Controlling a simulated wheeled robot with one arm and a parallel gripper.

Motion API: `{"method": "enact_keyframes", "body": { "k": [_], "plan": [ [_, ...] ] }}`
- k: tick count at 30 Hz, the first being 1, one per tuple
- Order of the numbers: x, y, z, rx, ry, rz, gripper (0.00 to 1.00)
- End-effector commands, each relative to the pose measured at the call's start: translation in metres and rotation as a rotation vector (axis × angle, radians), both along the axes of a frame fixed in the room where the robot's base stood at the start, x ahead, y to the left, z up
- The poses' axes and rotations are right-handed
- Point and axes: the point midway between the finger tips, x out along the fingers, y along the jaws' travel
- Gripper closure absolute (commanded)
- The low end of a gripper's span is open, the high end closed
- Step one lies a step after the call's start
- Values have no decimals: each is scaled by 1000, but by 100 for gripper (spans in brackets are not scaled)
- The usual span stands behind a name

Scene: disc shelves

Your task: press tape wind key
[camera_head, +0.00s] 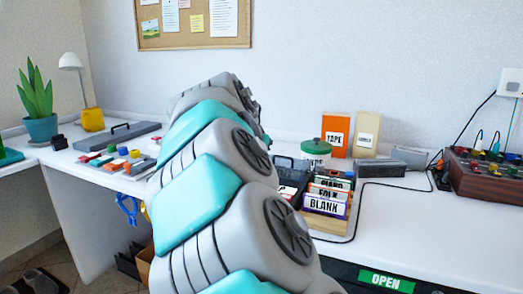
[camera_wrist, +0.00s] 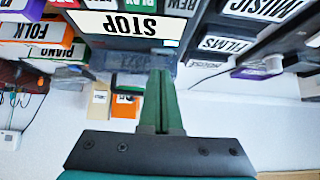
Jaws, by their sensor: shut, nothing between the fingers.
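In the wrist view, which appears upside down, a dark tape machine shows at the top with a row of labelled keys. The large white STOP label (camera_wrist: 128,25) sits nearest, with a green PLAY key (camera_wrist: 135,4) and a key marked REW (camera_wrist: 174,5) at the picture's top edge. My gripper (camera_wrist: 161,75) is shut and empty, its dark green fingers pointing up the picture, just below the STOP label. I cannot tell whether the tips touch anything. In the head view my arm hides the gripper and most of the machine.
Labelled boxes, FOLK (camera_wrist: 40,30) and MUSIC (camera_wrist: 265,8), flank the machine in the wrist view.

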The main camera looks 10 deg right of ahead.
Motion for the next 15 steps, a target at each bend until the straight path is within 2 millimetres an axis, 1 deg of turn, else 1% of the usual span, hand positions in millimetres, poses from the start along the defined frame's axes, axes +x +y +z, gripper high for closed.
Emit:
{"method": "enact_keyframes", "body": {
  "k": [3,6,15],
  "plan": [
    [-1,1,-10,-2,2,1,100],
    [0,1,-15,-1,0,1,100],
    [0,1,-17,-1,-1,1,100]
  ]
}}
